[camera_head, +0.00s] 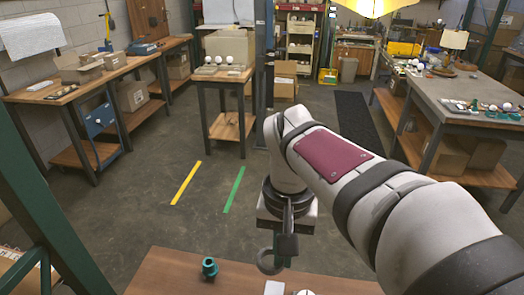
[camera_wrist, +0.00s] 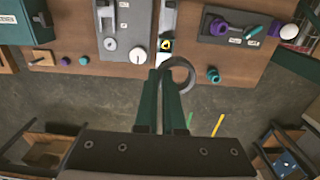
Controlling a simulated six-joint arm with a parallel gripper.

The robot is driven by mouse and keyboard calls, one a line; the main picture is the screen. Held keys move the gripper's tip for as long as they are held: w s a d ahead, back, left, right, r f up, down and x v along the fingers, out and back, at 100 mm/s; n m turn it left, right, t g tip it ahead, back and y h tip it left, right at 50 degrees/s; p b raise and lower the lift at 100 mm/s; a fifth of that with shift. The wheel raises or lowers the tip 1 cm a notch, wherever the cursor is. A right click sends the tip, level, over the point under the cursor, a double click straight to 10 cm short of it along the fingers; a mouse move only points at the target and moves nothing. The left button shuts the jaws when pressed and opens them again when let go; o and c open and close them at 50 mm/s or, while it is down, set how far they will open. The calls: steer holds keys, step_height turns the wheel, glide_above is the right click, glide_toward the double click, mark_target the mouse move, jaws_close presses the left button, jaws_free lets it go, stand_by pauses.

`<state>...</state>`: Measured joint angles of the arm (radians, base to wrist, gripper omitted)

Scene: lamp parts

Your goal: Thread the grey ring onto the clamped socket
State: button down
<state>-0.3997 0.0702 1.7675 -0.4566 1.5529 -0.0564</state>
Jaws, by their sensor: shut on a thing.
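My gripper (camera_wrist: 161,72) is shut on the grey ring (camera_wrist: 190,70), gripping one side of it. The ring's open loop sticks out to the right of the fingertips in the wrist view. In the head view my gripper (camera_head: 284,246) points down with the ring (camera_head: 268,266) low at its left, over the table's far edge. A teal part (camera_head: 209,269) stands on the table to the left, apart from the ring; it also shows in the wrist view (camera_wrist: 213,75). I cannot clearly make out a clamped socket; the silver fixture (camera_wrist: 167,20) lies beyond the fingertips.
The wooden table (camera_head: 160,275) carries a grey unit with a dial (camera_wrist: 125,35), a dark tray (camera_wrist: 215,38) with purple, teal and white parts, and a teal box (camera_wrist: 20,22). Small purple and teal parts lie at the wrist view's left. Floor beyond the table edge is clear.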

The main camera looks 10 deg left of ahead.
mark_target(259, 263)
steer(key=shift+s+a, duration=0.1)
steer(key=shift+a, duration=0.15)
steer(key=shift+s+a, duration=0.2)
steer(key=shift+a, duration=0.45)
steer(key=shift+s+a, duration=0.1)
steer(key=shift+a, duration=0.25)
steer(key=shift+s+a, duration=0.25)
steer(key=shift+a, duration=0.4)
steer(key=shift+s+a, duration=0.1)
steer(key=shift+a, duration=0.25)
steer(key=shift+s+a, duration=0.2)
steer(key=shift+a, duration=0.45)
steer(key=shift+s+a, duration=0.1)
steer(key=shift+a, duration=0.25)
steer(key=shift+s+a, duration=0.1)
steer(key=shift+a, duration=0.2)
steer(key=shift+s+a, duration=0.25)
steer(key=shift+a, duration=0.45)
